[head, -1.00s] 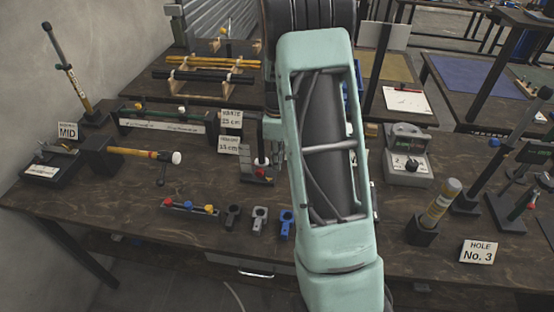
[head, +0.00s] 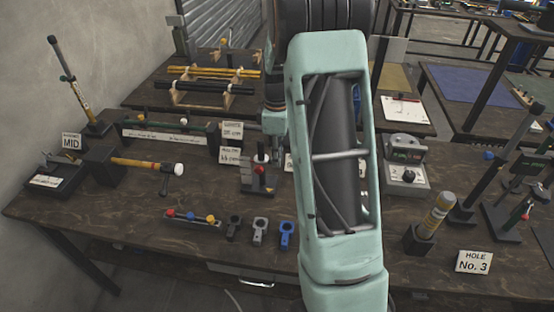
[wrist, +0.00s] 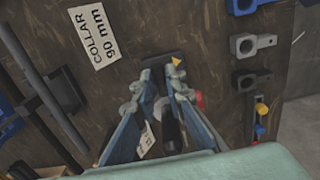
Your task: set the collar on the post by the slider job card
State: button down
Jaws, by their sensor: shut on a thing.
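My gripper (wrist: 163,88) is shut around a part of a small post stand; I take this part to be the collar, though the fingers hide most of it. A red knob (wrist: 198,99) shows beside the right finger, and a yellow pointer (wrist: 177,62) shows just past the fingertips. In the head view the stand's dark base (head: 259,189) is on the bench, with a red part (head: 261,158) on its upright post. My gripper (head: 272,135) is partly hidden there behind my arm. A white card reading "COLLAR 90 mm" (wrist: 92,36) lies next to the stand.
Black, grey and blue clamps (head: 260,231) and a rail with coloured knobs (head: 193,217) are in front of the stand. A mallet (head: 150,164) is at the left. A grey meter box (head: 404,165) and a handled tool in a block (head: 437,215) are at the right.

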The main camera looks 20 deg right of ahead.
jog(key=c, duration=2)
grip_release()
jog(key=shift+o, duration=0.2)
notch_tip(320, 180, up, 12)
